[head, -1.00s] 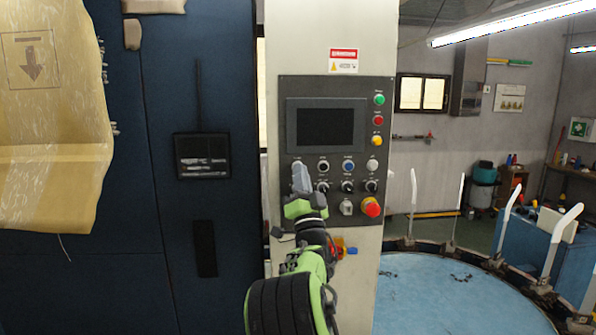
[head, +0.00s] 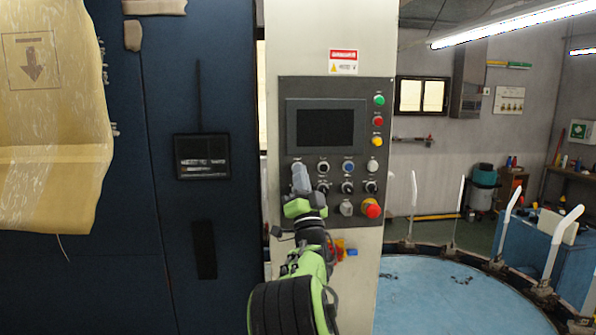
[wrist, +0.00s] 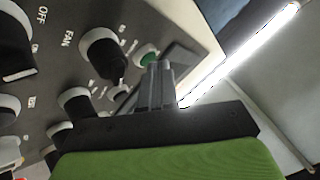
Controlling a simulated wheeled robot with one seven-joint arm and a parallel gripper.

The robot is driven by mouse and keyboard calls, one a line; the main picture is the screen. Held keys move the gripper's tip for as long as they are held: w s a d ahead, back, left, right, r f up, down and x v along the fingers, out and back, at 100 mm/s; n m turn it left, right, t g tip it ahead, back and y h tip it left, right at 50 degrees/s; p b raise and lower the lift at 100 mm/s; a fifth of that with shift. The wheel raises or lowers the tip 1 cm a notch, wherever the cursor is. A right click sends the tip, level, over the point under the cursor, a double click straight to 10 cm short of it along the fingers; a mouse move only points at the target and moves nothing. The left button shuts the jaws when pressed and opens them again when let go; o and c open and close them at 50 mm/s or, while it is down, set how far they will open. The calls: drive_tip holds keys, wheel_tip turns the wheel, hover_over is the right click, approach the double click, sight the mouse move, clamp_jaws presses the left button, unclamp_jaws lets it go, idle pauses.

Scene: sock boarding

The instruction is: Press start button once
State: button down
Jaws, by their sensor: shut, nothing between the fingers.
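The control panel (head: 330,90) is a dark plate on a pale column, with a screen, buttons and knobs. My gripper (head: 300,172) is in front of its lower left part, fingers pointing at it. In the wrist view, my gripper (wrist: 163,72) is shut and empty. A green button (wrist: 147,53) with a pale ring is right beside the fingertips; I cannot tell whether they touch it. It seems to be hidden behind my gripper in the head view. I cannot read a start label.
Knobs (wrist: 103,52) sit close to my fingers. A red emergency knob (head: 371,208) is at the panel's lower right. Green, red and yellow round pieces (head: 377,120) line its upper right. A dark blue cabinet (head: 90,230) stands left and a round blue table (head: 440,295) right.

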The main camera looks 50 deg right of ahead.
idle(0.4)
drive_tip(key=shift+s+a+b, duration=0.5)
drive_tip(key=shift+s+b, duration=0.1)
drive_tip(key=shift+b, duration=0.1)
drive_tip(key=s+a+b, duration=0.2)
drive_tip(key=s+a, duration=0.1)
drive_tip(key=shift+s+a, duration=0.1)
drive_tip(key=shift+s, duration=0.3)
idle(0.6)
